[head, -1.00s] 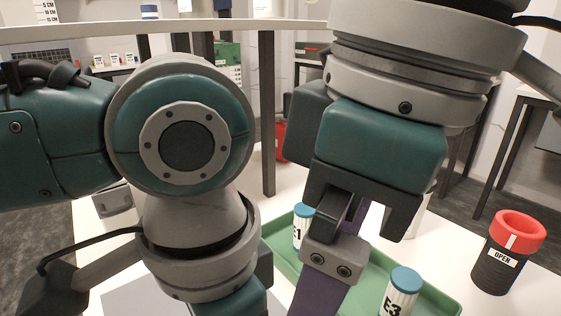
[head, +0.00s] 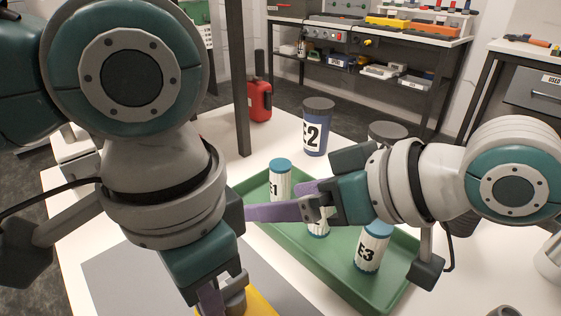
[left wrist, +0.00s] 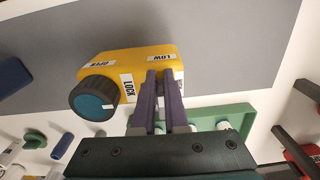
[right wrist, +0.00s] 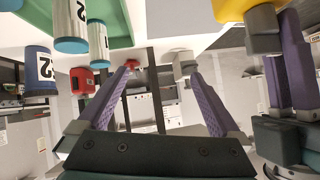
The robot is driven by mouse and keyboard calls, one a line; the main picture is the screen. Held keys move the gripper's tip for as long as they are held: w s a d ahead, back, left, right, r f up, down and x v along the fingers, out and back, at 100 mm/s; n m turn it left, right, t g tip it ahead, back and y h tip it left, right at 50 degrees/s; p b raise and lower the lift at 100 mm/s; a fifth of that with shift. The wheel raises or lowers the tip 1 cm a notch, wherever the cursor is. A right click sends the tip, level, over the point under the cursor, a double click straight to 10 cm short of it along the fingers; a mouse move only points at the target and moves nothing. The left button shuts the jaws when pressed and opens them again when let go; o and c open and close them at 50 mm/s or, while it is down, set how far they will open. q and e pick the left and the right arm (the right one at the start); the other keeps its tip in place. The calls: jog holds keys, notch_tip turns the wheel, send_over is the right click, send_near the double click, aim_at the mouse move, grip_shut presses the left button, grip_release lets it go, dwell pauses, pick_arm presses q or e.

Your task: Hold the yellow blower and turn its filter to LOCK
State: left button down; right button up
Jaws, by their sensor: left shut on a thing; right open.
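The yellow blower (left wrist: 120,62) is gripped by my left gripper (left wrist: 158,72), whose purple fingers close on its LOW-labelled end. In the head view only a yellow corner of the blower (head: 262,305) shows at the bottom edge. Its filter (left wrist: 95,98), a dark ribbed ring with a teal face, sits on the blower's left end in the left wrist view. A white mark on the filter's right side faces the LOCK label (left wrist: 127,88); the OPEN label (left wrist: 98,64) is above. My right gripper (right wrist: 161,72) is open and empty, its fingers pointing left above the tray in the head view.
A green tray (head: 385,295) holds white, blue-capped cartridges, including E1 (head: 280,180) and E3 (head: 372,248). A blue E2 canister (head: 317,135) stands behind it. A grey mat (head: 125,280) lies on the white table at left. A red canister (head: 259,100) stands farther back.

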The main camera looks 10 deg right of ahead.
jog(key=shift+d+f+t, duration=0.45)
jog(key=shift+d+t, duration=0.15)
jog(key=shift+d, duration=0.1)
pick_arm(q)
jog(key=c, duration=0.9)
grip_release()
jog(key=shift+o, duration=0.2)
